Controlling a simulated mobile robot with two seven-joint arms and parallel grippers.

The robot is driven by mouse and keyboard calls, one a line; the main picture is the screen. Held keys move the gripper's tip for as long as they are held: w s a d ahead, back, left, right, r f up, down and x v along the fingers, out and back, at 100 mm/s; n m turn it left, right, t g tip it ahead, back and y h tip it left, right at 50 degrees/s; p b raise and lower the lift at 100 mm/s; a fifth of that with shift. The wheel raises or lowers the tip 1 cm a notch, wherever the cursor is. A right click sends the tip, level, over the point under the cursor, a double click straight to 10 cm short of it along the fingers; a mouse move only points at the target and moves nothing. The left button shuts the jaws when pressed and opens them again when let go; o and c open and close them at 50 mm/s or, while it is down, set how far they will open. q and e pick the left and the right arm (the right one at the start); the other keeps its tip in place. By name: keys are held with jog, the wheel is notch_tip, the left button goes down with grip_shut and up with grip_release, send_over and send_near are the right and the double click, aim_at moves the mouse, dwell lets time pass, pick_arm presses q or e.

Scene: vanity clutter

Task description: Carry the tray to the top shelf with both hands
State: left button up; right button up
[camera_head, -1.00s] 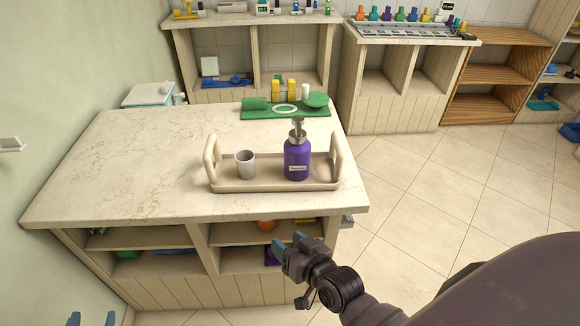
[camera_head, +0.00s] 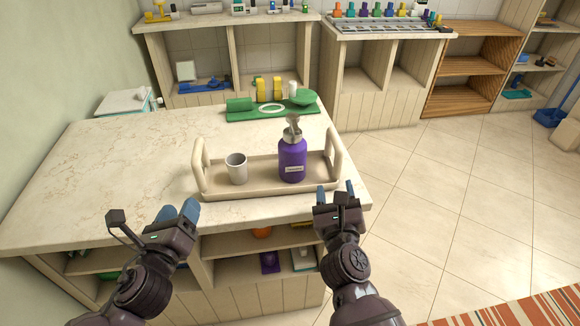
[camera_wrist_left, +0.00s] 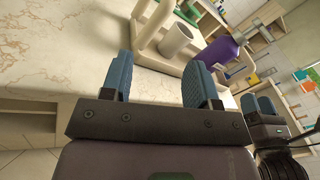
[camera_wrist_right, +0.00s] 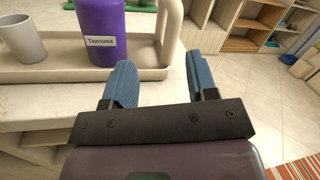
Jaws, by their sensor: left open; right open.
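A beige tray (camera_head: 262,190) with a raised handle at each end sits on the marble counter near its front right corner. It carries a grey-white cup (camera_head: 236,168) on the left and a purple pump bottle (camera_head: 292,160) on the right. My left gripper (camera_head: 178,214) is open and empty, in front of and below the tray's left handle (camera_head: 199,165). My right gripper (camera_head: 336,190) is open and empty, just in front of the tray's right handle (camera_head: 335,150). In the right wrist view, that handle (camera_wrist_right: 172,30) stands beyond the open fingers. Neither gripper touches the tray.
The marble counter (camera_head: 110,170) is bare left of the tray. A green mat (camera_head: 240,115) with yellow bottles lies behind it. Open shelves with small items sit under the counter. Wooden shelves (camera_head: 475,65) stand at the back right; the tiled floor (camera_head: 430,190) is clear.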

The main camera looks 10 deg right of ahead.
aim_at(196, 173)
pick_arm(q)
jog(key=shift+w+r+m, duration=0.1)
jog(key=shift+m, duration=2.4)
pick_arm(e)
jog(key=shift+s+d+f+m+g+h, duration=0.1)
jog(key=shift+d+f+m+g+h, duration=0.15)
jog(key=shift+m, duration=0.5)
jog(key=shift+d+f+m+g+h, duration=0.15)
jog(key=shift+f+m+g, duration=0.1)
jog(key=shift+m, duration=0.45)
jog(key=shift+s+d+f+m+g+h, duration=0.1)
jog(key=shift+d+f+m+g+h, duration=0.15)
jog(key=shift+m, duration=0.5)
pick_arm(q)
jog(key=shift+w, duration=0.1)
pick_arm(e)
jog(key=shift+w, duration=0.15)
pick_arm(q)
jog(key=x, duration=1)
jog(key=shift+w, duration=0.3)
pick_arm(e)
jog(key=x, duration=1)
jog(key=shift+w, duration=0.3)
pick_arm(q)
jog(key=shift+r, duration=0.1)
grip_shut()
pick_arm(e)
grip_shut()
jog(key=shift+r, duration=0.15)
